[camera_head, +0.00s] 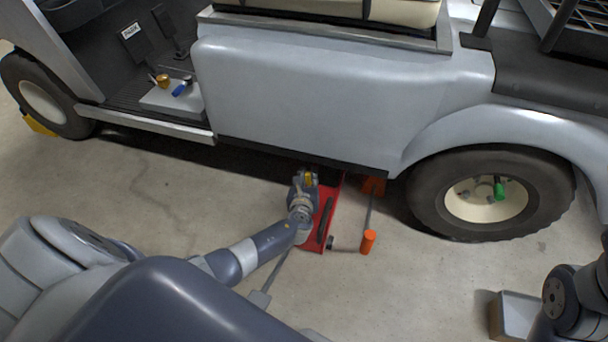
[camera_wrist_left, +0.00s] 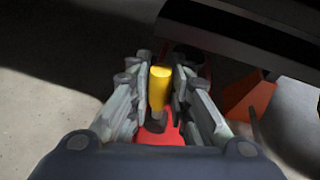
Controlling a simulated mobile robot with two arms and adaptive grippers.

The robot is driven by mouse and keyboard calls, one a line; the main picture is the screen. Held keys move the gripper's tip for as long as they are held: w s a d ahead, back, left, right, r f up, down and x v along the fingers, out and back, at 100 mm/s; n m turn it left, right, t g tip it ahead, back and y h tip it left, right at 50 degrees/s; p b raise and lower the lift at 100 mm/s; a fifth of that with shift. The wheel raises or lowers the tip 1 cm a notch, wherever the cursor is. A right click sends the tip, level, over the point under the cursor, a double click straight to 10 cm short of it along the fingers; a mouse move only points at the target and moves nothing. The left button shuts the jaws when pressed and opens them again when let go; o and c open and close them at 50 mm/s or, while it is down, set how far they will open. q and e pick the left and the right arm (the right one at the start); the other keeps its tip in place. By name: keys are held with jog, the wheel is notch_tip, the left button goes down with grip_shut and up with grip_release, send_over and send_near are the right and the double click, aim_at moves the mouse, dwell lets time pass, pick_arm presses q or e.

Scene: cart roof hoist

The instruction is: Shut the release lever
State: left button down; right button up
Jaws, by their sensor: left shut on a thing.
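A red floor jack (camera_head: 324,222) lies on the floor under the cart's side sill, in front of the rear wheel. The release lever appears to be the upright yellow knob (camera_wrist_left: 159,88) on a dark stem above the red jack body. In the head view the yellow knob (camera_head: 309,178) shows just at the edge of the cart body. My left gripper (camera_wrist_left: 161,75) is shut on the yellow knob, with a finger on each side and its top showing between them. My right arm shows at the lower right of the head view; its gripper is out of view.
An orange jack stand (camera_head: 373,187) and an orange cylinder (camera_head: 369,242) are just right of the jack. The cart's sill (camera_head: 300,158) hangs low above my left gripper. A grey box (camera_head: 518,314) stands at the lower right.

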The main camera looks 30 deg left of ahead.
pick_arm(q)
jog(key=shift+d+m+y, duration=0.3)
jog(key=shift+d+m, duration=0.1)
jog(key=shift+m, duration=0.1)
jog(key=shift+d, duration=0.1)
jog(key=c, duration=1.4)
grip_release()
jog(key=shift+w, duration=0.1)
jog(key=shift+c, duration=0.2)
jog(key=v, duration=0.8)
